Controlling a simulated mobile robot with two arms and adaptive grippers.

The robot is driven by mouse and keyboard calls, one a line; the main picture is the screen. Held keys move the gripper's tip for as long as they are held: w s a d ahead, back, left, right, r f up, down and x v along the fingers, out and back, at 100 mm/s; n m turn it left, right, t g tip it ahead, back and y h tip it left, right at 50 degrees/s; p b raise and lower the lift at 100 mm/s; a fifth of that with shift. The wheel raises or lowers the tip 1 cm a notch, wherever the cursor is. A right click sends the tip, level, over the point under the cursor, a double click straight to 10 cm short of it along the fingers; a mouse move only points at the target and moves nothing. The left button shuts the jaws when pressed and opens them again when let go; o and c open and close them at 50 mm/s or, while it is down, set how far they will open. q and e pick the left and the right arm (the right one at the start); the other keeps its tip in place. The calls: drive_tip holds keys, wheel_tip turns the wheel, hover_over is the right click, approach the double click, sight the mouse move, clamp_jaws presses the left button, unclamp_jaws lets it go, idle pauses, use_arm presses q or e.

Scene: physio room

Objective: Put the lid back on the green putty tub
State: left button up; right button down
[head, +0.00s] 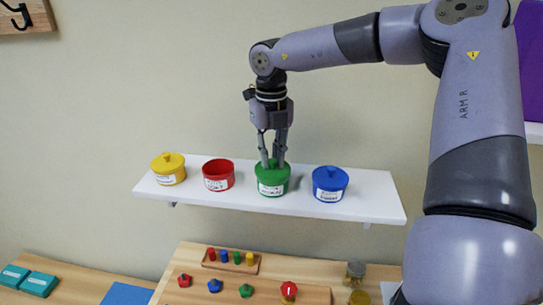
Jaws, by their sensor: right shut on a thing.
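The green putty tub (271,187) stands upright on the white wall shelf, with a white label on its front. My right gripper (272,165) points down over it, its fingers closed at the top centre of the green lid (261,169). The fingers hide the lid's knob. The lid is level at the tub's mouth; I cannot tell whether it is fully seated. My left gripper is not in view.
The shelf (240,198) also bears a yellow lidded tub (169,169), an open red tub (218,175) and a blue lidded tub (330,184). Below is a wooden bench with a peg block (231,262), coloured knobs and small jars (355,272).

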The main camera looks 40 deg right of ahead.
drive_tip(key=c, duration=1.4)
unclamp_jaws()
drive_tip(key=shift+c, duration=0.2)
drive_tip(key=shift+o, duration=0.5)
drive_tip(key=o, duration=0.4)
drive_tip(key=shift+r+p, duration=1.95)
drive_tip(key=shift+r, duration=1.55)
drive_tip(key=shift+c, duration=0.5)
clamp_jaws()
